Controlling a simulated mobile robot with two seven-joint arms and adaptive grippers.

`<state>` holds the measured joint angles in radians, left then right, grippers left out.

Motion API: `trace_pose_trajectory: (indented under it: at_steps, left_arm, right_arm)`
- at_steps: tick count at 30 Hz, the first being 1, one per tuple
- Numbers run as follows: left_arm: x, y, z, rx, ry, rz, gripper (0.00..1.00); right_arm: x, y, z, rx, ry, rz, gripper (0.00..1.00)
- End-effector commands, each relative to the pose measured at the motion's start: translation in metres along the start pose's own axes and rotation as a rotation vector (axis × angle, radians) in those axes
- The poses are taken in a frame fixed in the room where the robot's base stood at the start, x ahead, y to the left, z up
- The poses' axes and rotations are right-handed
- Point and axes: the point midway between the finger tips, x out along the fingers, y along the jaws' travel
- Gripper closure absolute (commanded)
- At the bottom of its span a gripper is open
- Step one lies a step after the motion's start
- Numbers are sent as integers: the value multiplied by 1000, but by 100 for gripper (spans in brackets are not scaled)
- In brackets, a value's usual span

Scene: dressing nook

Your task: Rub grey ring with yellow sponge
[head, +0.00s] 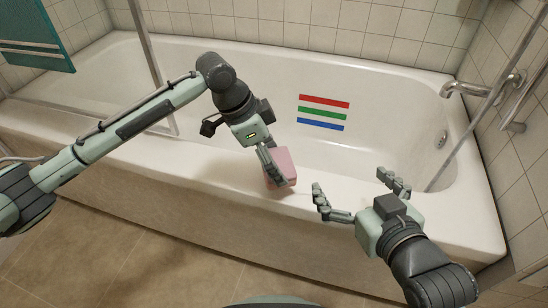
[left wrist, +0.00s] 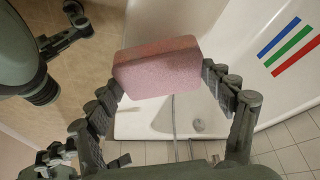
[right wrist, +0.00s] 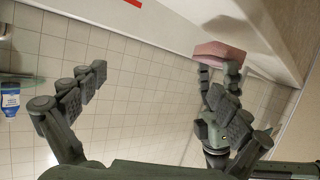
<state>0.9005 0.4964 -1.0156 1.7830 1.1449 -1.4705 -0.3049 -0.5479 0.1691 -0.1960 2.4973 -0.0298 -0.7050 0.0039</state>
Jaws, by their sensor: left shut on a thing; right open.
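A pink sponge (head: 282,168) is in my left gripper (head: 268,160), which is shut on it above the bathtub's front rim. In the left wrist view the sponge (left wrist: 158,72) sits between the two fingers. My right gripper (head: 350,186) is open and empty, right of the sponge and over the front rim. The sponge (right wrist: 218,52) also shows in the right wrist view. A red stripe (head: 324,101), a green stripe (head: 322,113) and a blue stripe (head: 320,124) mark the tub's inner far wall. I see no yellow sponge and no grey ring.
The white bathtub (head: 400,100) spans the view, with a broad front rim. A metal spout (head: 485,87) and bar are at the right wall. A teal towel (head: 35,35) hangs at the upper left. A blue bottle (right wrist: 10,98) shows in the right wrist view.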

Motion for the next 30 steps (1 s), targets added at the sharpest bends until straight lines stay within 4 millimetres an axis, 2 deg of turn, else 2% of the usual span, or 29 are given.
trace_pose_trajectory:
  at_steps: [14,30]
  left_arm:
    - [-6,0,-3,-2,0,-1,34]
    - [-13,-1,-7,-4,0,-2,34]
  right_arm:
    - [-8,20,38,-14,-189,41,0]
    - [-27,42,81,-22,-402,89,0]
